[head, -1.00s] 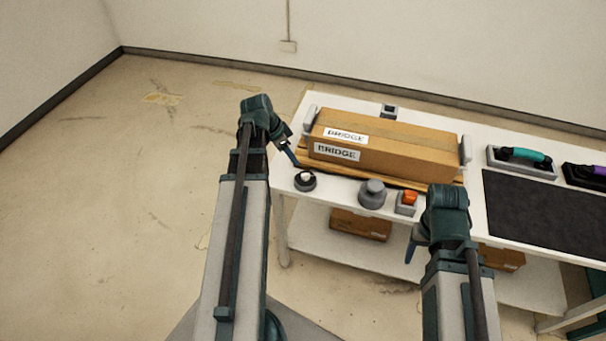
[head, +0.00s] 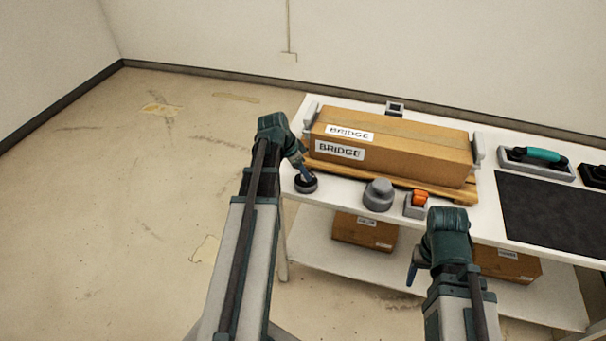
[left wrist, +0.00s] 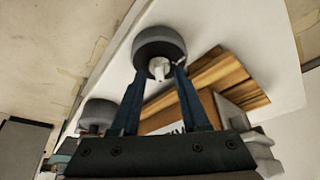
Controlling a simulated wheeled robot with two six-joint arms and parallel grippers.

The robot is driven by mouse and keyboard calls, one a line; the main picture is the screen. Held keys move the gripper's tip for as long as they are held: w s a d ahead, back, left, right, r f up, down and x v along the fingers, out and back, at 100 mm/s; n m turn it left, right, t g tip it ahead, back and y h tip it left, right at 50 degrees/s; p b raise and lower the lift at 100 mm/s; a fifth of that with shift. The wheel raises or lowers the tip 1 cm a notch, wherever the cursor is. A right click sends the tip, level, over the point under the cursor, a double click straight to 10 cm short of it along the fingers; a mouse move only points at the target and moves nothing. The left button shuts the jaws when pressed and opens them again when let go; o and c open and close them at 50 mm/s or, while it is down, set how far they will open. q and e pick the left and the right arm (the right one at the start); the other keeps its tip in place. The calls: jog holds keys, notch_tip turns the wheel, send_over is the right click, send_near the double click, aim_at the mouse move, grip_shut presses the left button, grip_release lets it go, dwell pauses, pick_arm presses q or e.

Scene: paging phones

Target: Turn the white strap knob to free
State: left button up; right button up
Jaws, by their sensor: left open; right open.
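The white strap knob (left wrist: 159,68) stands out from a dark round base. In the left wrist view it lies between the tips of my open left gripper (left wrist: 160,74), one finger on each side; I cannot tell whether they touch it. In the head view the dark base (head: 306,186) sits at the table's near left corner, and my left gripper (head: 303,172) points down over it, hiding the white part. My right gripper (head: 412,273) hangs empty in front of the table, far from the knob; its finger gap is hard to see.
A box marked BRIDGE (head: 400,142) lies on a wooden pallet (head: 425,187) behind the knob. A grey round knob (head: 378,194) and an orange switch (head: 420,198) stand to its right on the white table (head: 345,192). A black mat (head: 550,212) lies farther right.

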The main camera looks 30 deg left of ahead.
pick_arm(q)
grip_shut()
jog(key=shift+s+d+n, duration=0.1)
jog(key=shift+n, duration=0.2)
jog(key=n, duration=0.2)
jog(key=n+y, duration=0.1)
jog(key=shift+d+n+t+y, duration=0.2)
jog(key=shift+n+t+y, duration=0.1)
jog(key=shift+n, duration=0.1)
jog(key=n+y, duration=0.1)
jog(key=n, duration=0.3)
jog(key=shift+d+n+y, duration=0.2)
jog(key=shift+n+y, duration=0.1)
jog(key=shift+y, duration=0.1)
jog(key=n+y, duration=0.1)
jog(key=n, duration=0.1)
jog(key=n+g, duration=0.1)
jog(key=n, duration=0.2)
jog(key=shift+w+d+y, duration=0.15)
jog(key=shift+w+y, duration=0.05)
jog(key=shift+y, duration=0.2)
jog(key=shift+d+n+g+y, duration=0.1)
jog(key=shift+n+g+y, duration=0.35)
jog(key=shift+n, duration=1.45)
